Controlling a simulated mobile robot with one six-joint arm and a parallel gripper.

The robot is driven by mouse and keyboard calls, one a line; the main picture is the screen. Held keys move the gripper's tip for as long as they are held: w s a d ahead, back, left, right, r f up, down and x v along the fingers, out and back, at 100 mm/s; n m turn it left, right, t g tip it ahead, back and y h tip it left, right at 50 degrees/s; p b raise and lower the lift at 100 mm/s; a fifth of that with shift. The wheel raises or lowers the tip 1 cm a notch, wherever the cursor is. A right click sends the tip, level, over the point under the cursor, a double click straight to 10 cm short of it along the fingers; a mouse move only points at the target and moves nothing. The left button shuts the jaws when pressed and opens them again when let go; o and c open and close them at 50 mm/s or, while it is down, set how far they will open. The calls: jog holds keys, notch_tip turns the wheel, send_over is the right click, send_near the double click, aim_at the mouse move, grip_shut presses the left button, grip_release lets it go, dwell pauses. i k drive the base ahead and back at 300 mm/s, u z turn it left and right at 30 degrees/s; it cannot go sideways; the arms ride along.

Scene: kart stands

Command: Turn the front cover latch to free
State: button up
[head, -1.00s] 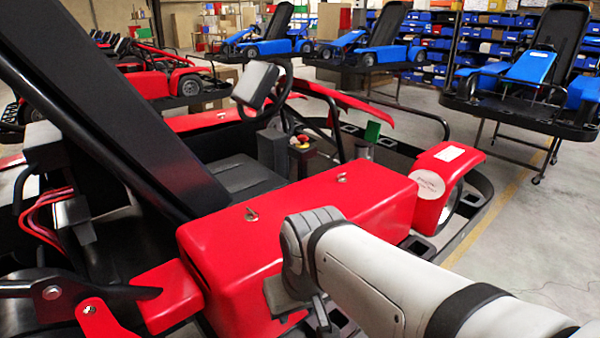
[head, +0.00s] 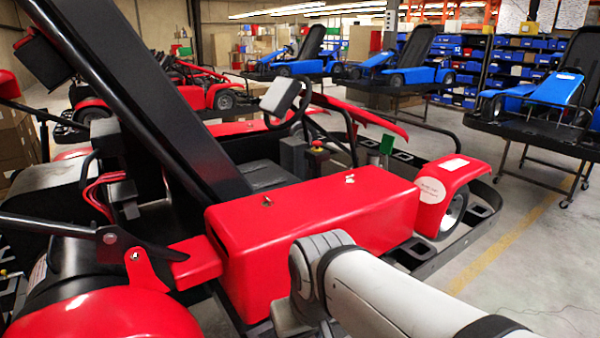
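The red cover box (head: 315,235) sits on the side of the near red kart, closed as far as I can see. Two small metal latches stand on its top: one at the left (head: 267,201) and one at the right, farther back (head: 350,179). I cannot tell from this view which is the front latch or how each is turned. My arm reaches in from the lower right, and its wrist is in front of the box's near side. My gripper is hidden below the picture's edge, so its fingers do not show.
A red fender (head: 450,185) with a round white label stands right of the box. The black seat back (head: 140,100) slants up at the left. Blue karts on stands (head: 535,100) and shelves are behind. The floor at the right is clear.

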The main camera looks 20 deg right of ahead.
aim_at(348, 179)
jog(key=u, duration=3.15)
jog(key=k, duration=2.45)
jog(key=z, duration=2.25)
jog(key=i, duration=0.85)
